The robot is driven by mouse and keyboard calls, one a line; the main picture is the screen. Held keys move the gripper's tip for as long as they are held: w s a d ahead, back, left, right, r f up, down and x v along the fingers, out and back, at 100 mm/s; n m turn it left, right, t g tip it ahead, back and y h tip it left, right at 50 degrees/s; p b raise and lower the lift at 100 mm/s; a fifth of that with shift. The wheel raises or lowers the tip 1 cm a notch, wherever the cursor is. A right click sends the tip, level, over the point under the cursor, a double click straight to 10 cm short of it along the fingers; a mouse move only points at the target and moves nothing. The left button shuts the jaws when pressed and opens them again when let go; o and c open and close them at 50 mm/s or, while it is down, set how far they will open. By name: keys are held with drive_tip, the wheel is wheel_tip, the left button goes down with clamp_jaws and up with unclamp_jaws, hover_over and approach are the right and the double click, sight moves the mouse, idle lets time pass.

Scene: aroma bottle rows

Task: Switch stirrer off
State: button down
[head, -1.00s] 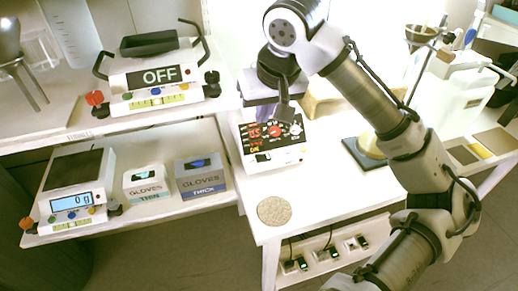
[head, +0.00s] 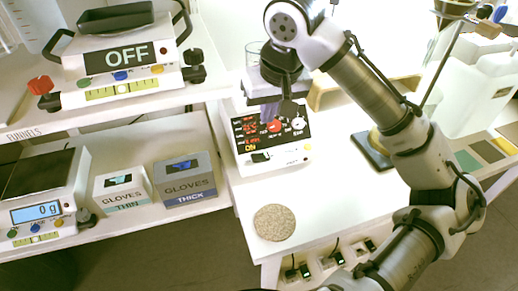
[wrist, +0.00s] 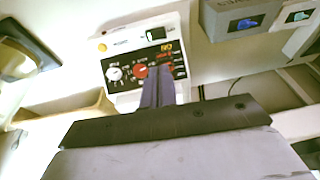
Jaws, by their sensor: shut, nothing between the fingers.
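The stirrer (head: 272,158) is a white box with a black front panel, red readouts, a red knob and white knobs, standing on the right-hand bench. A yellow "ON" shows on its panel, and a small black-and-white rocker switch (head: 260,157) sits below it. In the wrist view the stirrer (wrist: 125,40) appears upside down, with the switch (wrist: 155,34) toward the top. My gripper (head: 272,112) is shut and empty, its purple fingers in front of the panel's upper part. In the wrist view the fingertips (wrist: 158,84) overlap the panel edge; contact cannot be told.
A clear glass vessel (head: 254,54) shows behind my gripper. A round speckled mat (head: 274,222) lies in front of the stirrer. A scale reading OFF (head: 125,65) and glove boxes (head: 187,182) are to the left. Bench space right of the mat is clear.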

sight(257, 158)
drive_tip(key=x, duration=0.8)
drive_tip(key=s+x, duration=0.1)
drive_tip(key=x, duration=0.4)
drive_tip(key=shift+f+b, duration=0.1)
drive_tip(key=shift+b, duration=0.3)
drive_tip(key=shift+f, duration=0.35)
drive_tip(key=shift+s+a+f, duration=0.1)
drive_tip(key=shift+f, duration=0.1)
drive_tip(key=shift+w+d+r, duration=0.1)
drive_tip(key=shift+w+d, duration=0.15)
drive_tip(key=shift+d, duration=0.5)
drive_tip(key=shift+r+p, duration=0.1)
drive_tip(key=shift+p, duration=0.25)
